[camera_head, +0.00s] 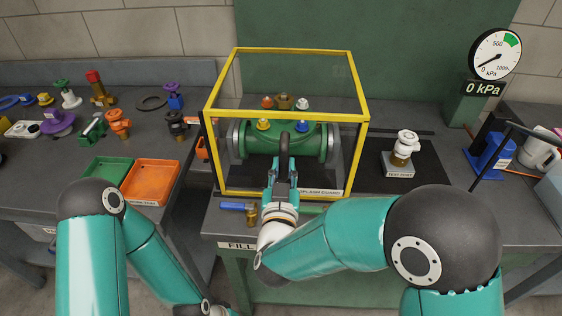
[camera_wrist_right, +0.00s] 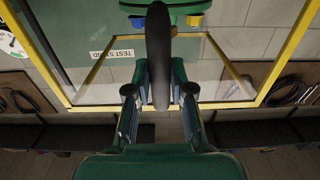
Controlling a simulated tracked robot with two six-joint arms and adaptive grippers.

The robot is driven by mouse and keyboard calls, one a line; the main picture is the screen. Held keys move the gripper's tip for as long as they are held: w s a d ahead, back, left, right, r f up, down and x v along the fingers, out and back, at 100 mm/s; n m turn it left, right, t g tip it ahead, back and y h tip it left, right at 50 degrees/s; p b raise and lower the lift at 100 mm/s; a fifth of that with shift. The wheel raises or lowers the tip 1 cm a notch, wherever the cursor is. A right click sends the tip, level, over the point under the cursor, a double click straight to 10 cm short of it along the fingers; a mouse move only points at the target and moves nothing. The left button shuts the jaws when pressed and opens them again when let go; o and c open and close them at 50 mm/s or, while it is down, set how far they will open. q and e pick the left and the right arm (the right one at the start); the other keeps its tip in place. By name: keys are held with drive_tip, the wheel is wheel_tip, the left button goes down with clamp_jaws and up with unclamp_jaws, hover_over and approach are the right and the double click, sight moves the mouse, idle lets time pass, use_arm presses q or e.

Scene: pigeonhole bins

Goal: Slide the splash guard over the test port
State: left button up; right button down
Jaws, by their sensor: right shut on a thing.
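The splash guard (camera_head: 286,114), a clear box with a yellow frame, stands around a green flanged spool (camera_head: 262,143) on the bench. My right gripper (camera_head: 285,165) is shut on the guard's dark upright handle (camera_head: 285,142). In the right wrist view, the gripper (camera_wrist_right: 160,92) closes from both sides on the handle (camera_wrist_right: 158,45), with the yellow frame (camera_wrist_right: 90,80) behind. The test port (camera_head: 398,170), a light block with a brass fitting and a white valve (camera_head: 406,143), stands right of the guard, apart from it. My left arm is at lower left; its gripper is out of view.
A gauge (camera_head: 495,52) at the back right reads 0 kPa. A blue-handled valve (camera_head: 238,206) lies at the bench's front edge. Green (camera_head: 107,160) and orange (camera_head: 150,162) trays and several fittings are on the left bench. A dark strip between guard and test port is clear.

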drive_tip(key=d+b, duration=1.4)
drive_tip(key=d, duration=2)
drive_tip(key=shift+d, duration=0.3)
drive_tip(key=c, duration=1)
unclamp_jaws()
drive_tip(key=shift+c, duration=0.2)
